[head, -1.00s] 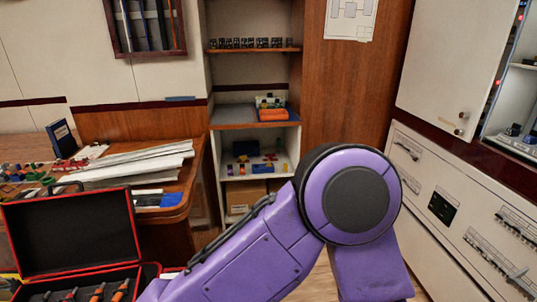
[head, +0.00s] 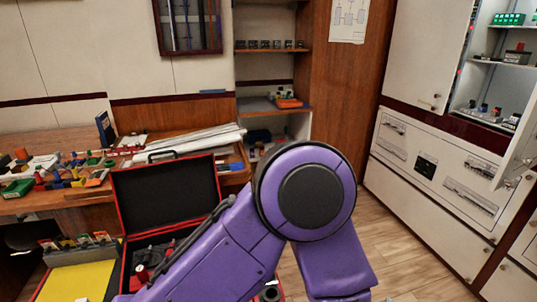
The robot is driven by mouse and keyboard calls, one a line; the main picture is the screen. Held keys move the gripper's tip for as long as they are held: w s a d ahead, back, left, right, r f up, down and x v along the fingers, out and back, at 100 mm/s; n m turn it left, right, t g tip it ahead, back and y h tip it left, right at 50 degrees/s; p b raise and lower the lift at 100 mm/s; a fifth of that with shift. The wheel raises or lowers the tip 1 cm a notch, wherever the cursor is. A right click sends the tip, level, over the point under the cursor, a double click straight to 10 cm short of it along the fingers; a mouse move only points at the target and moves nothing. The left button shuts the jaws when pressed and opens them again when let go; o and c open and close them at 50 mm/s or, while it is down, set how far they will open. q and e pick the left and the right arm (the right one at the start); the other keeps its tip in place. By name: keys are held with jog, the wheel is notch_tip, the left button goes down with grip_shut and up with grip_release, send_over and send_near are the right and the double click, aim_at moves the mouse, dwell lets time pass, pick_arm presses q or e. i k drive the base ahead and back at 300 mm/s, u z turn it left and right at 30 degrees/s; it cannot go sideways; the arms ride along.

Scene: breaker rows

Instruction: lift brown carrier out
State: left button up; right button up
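I cannot pick out a brown carrier for certain. A small dark block with a brownish tint (head: 518,57) sits on the middle shelf of the open cabinet (head: 487,68) at the right, too small to identify. An orange-brown item (head: 288,103) lies on the wooden shelf at the back. One of my purple arms crosses the lower middle of the head view, but its gripper is out of the picture. My other gripper is not in view either.
An open red-edged black case (head: 168,200) stands at the lower left beside a yellow surface (head: 80,283). A cluttered wooden bench (head: 80,203) runs along the left. Wooden floor (head: 400,245) is clear between.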

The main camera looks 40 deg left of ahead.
aim_at(497, 113)
jog(key=z, duration=0.65)
jog(key=i, duration=1.55)
jog(key=u, duration=2.15)
jog(key=i, duration=3.3)
jog(key=z, duration=2.8)
